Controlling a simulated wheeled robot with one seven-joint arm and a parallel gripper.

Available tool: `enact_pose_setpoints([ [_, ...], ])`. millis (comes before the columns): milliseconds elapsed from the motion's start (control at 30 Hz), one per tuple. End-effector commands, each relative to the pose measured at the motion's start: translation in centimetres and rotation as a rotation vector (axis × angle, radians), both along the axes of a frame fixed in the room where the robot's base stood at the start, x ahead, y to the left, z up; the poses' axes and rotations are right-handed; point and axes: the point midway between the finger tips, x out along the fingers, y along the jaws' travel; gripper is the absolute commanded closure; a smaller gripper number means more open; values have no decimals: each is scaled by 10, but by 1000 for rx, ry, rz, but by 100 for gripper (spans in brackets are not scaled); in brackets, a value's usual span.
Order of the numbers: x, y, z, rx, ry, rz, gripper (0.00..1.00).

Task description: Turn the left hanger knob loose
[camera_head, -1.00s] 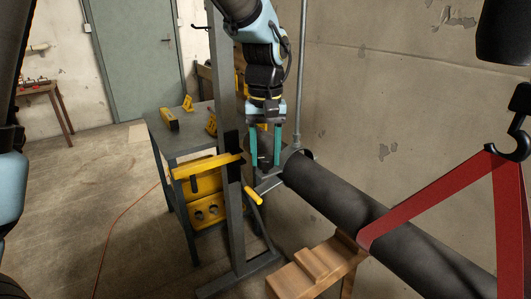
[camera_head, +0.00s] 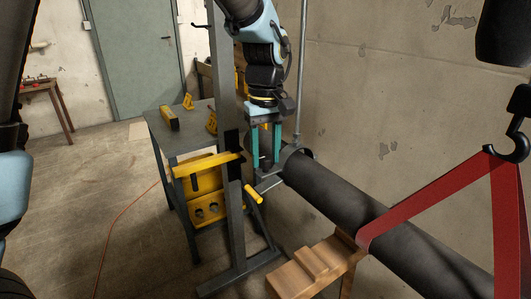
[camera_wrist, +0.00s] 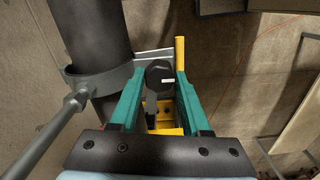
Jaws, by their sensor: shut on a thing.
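The left hanger knob (camera_wrist: 158,73) is a dark, rounded knob with a small white mark, seen in the wrist view. My gripper (camera_wrist: 154,80) has its teal fingers on either side of it and is shut on it. The fingers and the post largely hide the knob there. In the wrist view a grey hanger ring (camera_wrist: 97,80) goes around the pipe (camera_wrist: 90,30), with a rod joined to it.
A grey steel post (camera_head: 234,215) stands just left of my gripper, with a yellow tool (camera_head: 205,166) and yellow handle (camera_head: 253,195) by it. A red sling (camera_head: 430,200) hangs from a black hook (camera_head: 520,135) at the right. A wooden stand (camera_head: 310,270) is below the pipe.

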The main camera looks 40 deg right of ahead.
Motion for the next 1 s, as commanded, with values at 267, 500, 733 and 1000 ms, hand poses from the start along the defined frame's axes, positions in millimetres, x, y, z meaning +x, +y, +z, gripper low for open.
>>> enact_pose_setpoints([
  [267, 0, 0, 0, -1, 0, -1, 42],
  [500, 0, 0, 0, 0, 0, -1, 40],
  [733, 0, -1, 20, -5, -2, -1, 40],
  [1000, 0, -1, 73, -5, -2, -1, 40],
])
